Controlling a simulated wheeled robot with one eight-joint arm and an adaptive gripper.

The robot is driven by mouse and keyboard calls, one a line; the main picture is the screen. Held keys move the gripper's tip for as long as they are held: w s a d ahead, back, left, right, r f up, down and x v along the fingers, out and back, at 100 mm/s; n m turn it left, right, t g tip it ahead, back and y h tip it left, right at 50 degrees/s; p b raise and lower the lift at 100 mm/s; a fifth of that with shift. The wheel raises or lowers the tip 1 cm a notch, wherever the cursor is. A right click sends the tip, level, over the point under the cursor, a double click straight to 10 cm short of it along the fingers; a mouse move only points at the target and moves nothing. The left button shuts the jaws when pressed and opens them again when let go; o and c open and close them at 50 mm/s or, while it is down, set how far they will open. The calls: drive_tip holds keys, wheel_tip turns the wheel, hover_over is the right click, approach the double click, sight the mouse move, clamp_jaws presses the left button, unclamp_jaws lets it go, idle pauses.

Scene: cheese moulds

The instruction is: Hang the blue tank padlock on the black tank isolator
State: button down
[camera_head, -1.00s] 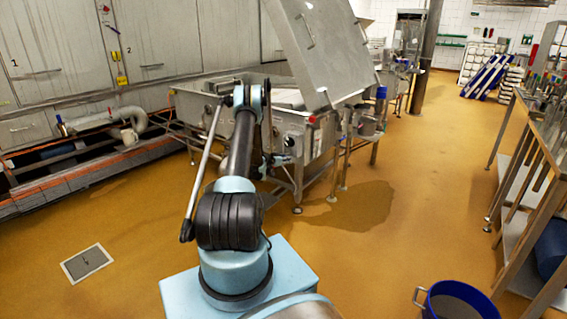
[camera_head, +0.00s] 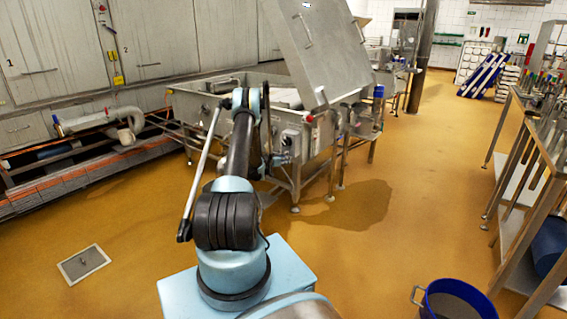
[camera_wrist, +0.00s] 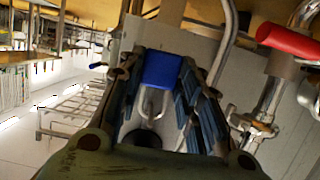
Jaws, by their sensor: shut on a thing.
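The blue padlock (camera_wrist: 161,70) is between the fingers of my gripper (camera_wrist: 160,76) in the wrist view. Its body is towards the fingertips, and its metal shackle points back towards the palm. My gripper is shut on it. In the head view my arm reaches to the near side of the steel tank (camera_head: 315,150), and the padlock cannot be made out there. I cannot pick out the black tank isolator with certainty in either view. Part of the tank's near side is hidden behind my arm.
A red-handled valve and steel pipes (camera_wrist: 288,41) are right of my gripper in the wrist view. The tank's raised lid (camera_head: 325,50) stands above it. A blue bucket (camera_head: 455,300) and a steel rack (camera_head: 520,200) are at the right. The floor between is clear.

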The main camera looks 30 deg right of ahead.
drive_tip(key=c, duration=1.1)
unclamp_jaws()
drive_tip(key=shift+o, duration=0.2)
drive_tip(key=shift+a, duration=0.1)
drive_tip(key=v, duration=1.2)
